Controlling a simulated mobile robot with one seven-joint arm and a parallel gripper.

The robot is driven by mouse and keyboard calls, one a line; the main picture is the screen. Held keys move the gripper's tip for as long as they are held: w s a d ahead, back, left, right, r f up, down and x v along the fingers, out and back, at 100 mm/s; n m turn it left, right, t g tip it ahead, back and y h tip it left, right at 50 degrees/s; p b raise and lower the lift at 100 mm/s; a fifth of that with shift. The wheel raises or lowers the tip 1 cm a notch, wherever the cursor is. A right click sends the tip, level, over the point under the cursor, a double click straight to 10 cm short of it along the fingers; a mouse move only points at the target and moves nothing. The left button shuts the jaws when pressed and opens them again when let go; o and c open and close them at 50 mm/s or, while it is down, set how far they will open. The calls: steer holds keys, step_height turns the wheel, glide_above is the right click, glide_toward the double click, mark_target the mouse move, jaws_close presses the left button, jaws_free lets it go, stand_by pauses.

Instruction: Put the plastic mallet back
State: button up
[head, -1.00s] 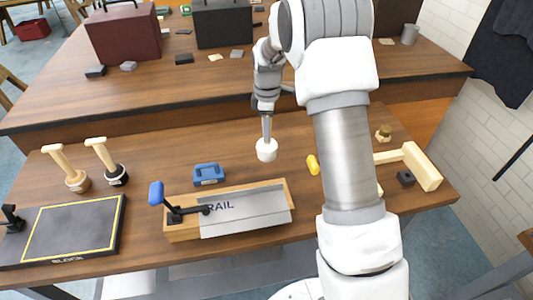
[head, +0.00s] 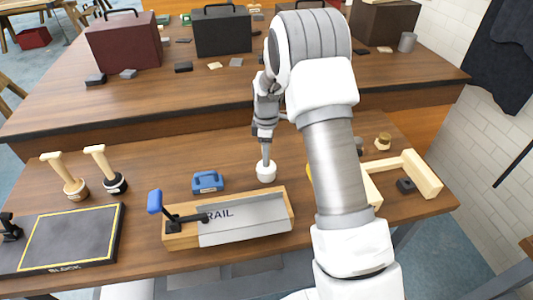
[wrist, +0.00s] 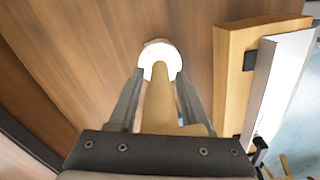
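The plastic mallet, with a white head (head: 266,172) and a pale wooden handle, is upright with its head down. In the wrist view its handle (wrist: 160,98) runs between my fingers towards the camera, and the white head (wrist: 147,55) is at the fingertips. My gripper (head: 266,152) is shut on it, behind the rail fixture (head: 182,235). I cannot tell whether the head touches the bench. Two other mallets stand at the left, one with a brown head (head: 75,188) and one with a black head (head: 116,183).
A blue block (head: 207,182) lies left of the held mallet. A dark board (head: 70,235) lies at front left. A wooden frame (head: 425,175) and a brass-coloured piece (head: 383,141) are at right. Cases (head: 124,40) stand on the back bench. Bench between mallet and back edge is clear.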

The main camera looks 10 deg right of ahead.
steer(key=shift+o, duration=0.6)
step_height(320, 180, up, 12)
steer(key=shift+r+p, duration=0.2)
steer(key=shift+p, duration=0.15)
steer(key=s+r+m+t, duration=0.3)
steer(key=s+r+m, duration=0.3)
steer(key=s+r, duration=0.8)
steer(key=s+m+t, duration=0.2)
steer(key=s+m, duration=0.6)
steer(key=s, duration=0.9)
steer(key=shift+s+r+t, duration=0.2)
steer(key=shift+r+t, duration=0.1)
steer(key=shift+r, duration=0.1)
